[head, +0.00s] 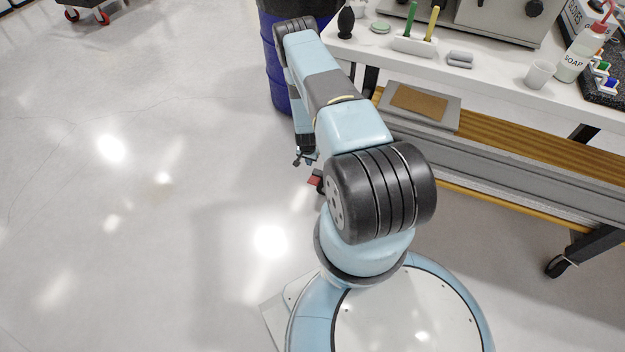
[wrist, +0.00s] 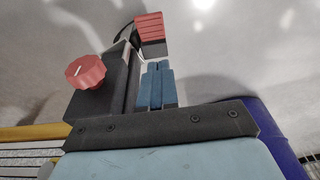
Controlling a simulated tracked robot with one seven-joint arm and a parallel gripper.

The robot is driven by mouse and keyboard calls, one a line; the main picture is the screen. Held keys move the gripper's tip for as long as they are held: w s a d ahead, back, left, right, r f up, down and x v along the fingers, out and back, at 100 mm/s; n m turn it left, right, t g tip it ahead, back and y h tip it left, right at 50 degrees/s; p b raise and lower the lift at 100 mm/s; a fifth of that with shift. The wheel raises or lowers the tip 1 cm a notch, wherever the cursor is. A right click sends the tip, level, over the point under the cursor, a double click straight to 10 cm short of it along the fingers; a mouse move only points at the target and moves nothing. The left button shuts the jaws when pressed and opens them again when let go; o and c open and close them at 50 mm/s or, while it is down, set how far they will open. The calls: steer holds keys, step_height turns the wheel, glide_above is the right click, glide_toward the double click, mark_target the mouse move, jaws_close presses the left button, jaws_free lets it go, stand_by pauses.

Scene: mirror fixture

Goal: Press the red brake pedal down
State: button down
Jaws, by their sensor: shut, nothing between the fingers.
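The red brake pedal (wrist: 149,27) shows at the top middle of the wrist view, a ribbed red pad with a dark underside. A dark arm or post runs near it, beside a black housing (wrist: 100,98) with a red knob (wrist: 86,72). My gripper (wrist: 158,68) has its two blue fingers together with nothing between them. The fingertips appear just below the pedal in the picture; I cannot tell whether they touch it. In the head view, my gripper (head: 304,160) hangs low, and a small red part (head: 314,181) shows beside my arm. My arm hides most of the fixture there.
A blue barrel (head: 281,75) stands behind my arm; it also shows at the lower right of the wrist view (wrist: 268,130). A white workbench (head: 480,76) with a lower shelf (head: 500,158) stands on the right. The floor on the left is open.

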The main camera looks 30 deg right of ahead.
mark_target(314, 181)
steer(key=s+f, duration=0.2)
steer(key=f, duration=0.1)
steer(key=shift+s+d+f, duration=0.1)
steer(key=shift+s+f, duration=0.05)
steer(key=shift+f, duration=0.15)
steer(key=shift+f, duration=0.1)
steer(key=shift+w+d+f, duration=0.2)
steer(key=shift+d+f, duration=0.05)
steer(key=shift+f, duration=1.35)
steer(key=shift+w+d+f, duration=0.2)
steer(key=shift+d+f, duration=0.05)
steer(key=shift+f, duration=1.35)
steer(key=shift+w+d+f, duration=0.2)
steer(key=shift+d+f, duration=0.05)
steer(key=shift+f, duration=1.35)
